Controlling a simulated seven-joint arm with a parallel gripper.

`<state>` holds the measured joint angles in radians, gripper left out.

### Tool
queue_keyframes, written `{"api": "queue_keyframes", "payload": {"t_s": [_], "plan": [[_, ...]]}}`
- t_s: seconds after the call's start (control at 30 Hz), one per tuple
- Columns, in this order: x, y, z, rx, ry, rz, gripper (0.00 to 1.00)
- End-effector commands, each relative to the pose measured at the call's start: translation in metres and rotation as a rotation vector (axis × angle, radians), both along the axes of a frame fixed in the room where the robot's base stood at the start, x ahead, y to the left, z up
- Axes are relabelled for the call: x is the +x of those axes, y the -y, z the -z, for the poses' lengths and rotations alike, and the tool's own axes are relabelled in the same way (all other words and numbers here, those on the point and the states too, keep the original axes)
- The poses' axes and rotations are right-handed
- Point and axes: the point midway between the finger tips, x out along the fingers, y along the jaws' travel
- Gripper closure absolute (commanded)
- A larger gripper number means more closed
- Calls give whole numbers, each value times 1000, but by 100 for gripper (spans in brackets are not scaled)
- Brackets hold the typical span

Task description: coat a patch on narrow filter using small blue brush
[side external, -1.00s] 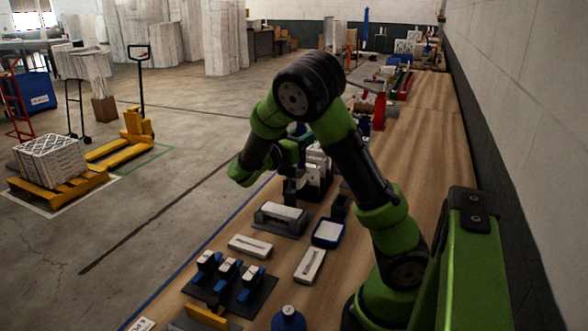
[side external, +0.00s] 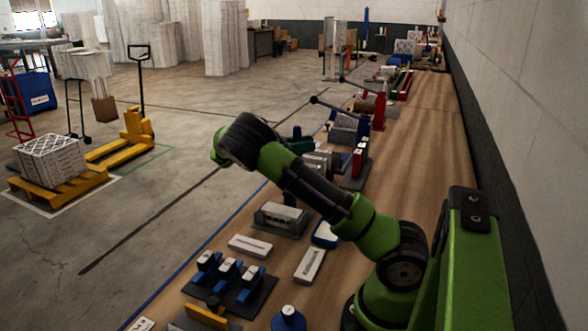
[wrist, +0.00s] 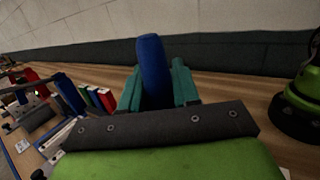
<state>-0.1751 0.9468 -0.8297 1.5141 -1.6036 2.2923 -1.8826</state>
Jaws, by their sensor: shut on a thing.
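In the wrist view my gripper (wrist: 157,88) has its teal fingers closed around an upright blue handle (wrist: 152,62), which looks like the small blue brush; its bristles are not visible. In the side view my arm reaches left above the bench and hides most of the gripper. A pale boxed piece (side external: 280,211) sits in a grey cradle on the bench. Two flat pale boxed pieces lie nearer, one on the left (side external: 250,245) and one on the right (side external: 310,265). I cannot tell which is the narrow filter. The held handle is apart from all of them.
A dark rack (side external: 262,291) holds several blue and white pieces at the front. A blue-rimmed tray (side external: 325,234) is partly behind my arm. A round blue container (side external: 288,318) stands at the front edge. A wall (side external: 535,130) bounds the bench on the right.

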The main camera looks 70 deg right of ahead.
Motion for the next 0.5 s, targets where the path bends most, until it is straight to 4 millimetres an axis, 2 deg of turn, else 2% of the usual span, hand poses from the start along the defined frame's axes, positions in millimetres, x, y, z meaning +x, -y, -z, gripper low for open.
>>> {"api": "queue_keyframes", "payload": {"t_s": [0.5], "plan": [[0,0,47,1,-2,-1,100]]}}
